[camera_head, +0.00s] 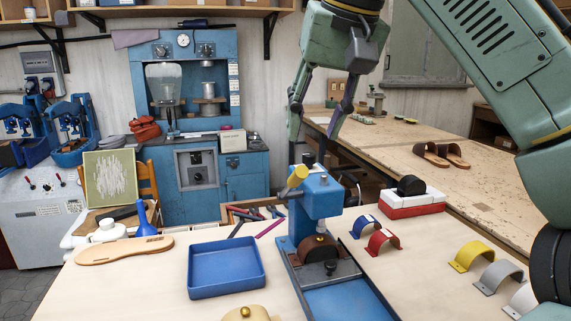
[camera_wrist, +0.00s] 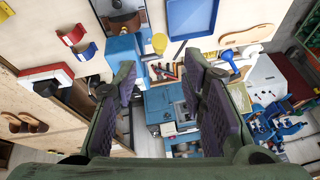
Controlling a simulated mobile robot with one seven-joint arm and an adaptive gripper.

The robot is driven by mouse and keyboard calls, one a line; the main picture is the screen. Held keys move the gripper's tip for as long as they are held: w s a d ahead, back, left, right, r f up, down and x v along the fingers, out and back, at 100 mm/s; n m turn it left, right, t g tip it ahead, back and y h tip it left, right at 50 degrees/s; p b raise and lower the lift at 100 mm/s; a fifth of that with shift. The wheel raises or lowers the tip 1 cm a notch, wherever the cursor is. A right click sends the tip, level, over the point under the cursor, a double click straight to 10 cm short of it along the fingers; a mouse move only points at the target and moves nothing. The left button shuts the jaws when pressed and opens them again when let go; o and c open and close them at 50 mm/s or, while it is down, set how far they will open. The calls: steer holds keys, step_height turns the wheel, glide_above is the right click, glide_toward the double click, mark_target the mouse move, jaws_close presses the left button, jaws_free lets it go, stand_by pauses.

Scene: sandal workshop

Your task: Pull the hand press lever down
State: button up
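The blue hand press (camera_head: 318,197) stands on the pale workbench, with a brown strap piece (camera_head: 318,246) under its head. Its lever has a yellow handle (camera_head: 294,178) that sticks up and out to the left of the head. In the wrist view the yellow handle (camera_wrist: 160,43) shows beyond the fingers, beside the blue press head (camera_wrist: 122,46). My gripper (camera_head: 314,136) is open and empty. It hangs above the press with its fingers pointing down, apart from the handle. The wrist view shows a wide gap between the fingertips (camera_wrist: 161,72).
A blue tray (camera_head: 226,268) lies left of the press, beside a sandal sole (camera_head: 124,251). Red, blue, yellow and grey straps lie to the right, near a red and white block (camera_head: 412,203). Tools lie in a wooden box behind.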

mark_target(299, 183)
steer(key=x, duration=1)
steer(key=shift+f, duration=0.3)
steer(key=shift+c, duration=0.2)
jaws_close()
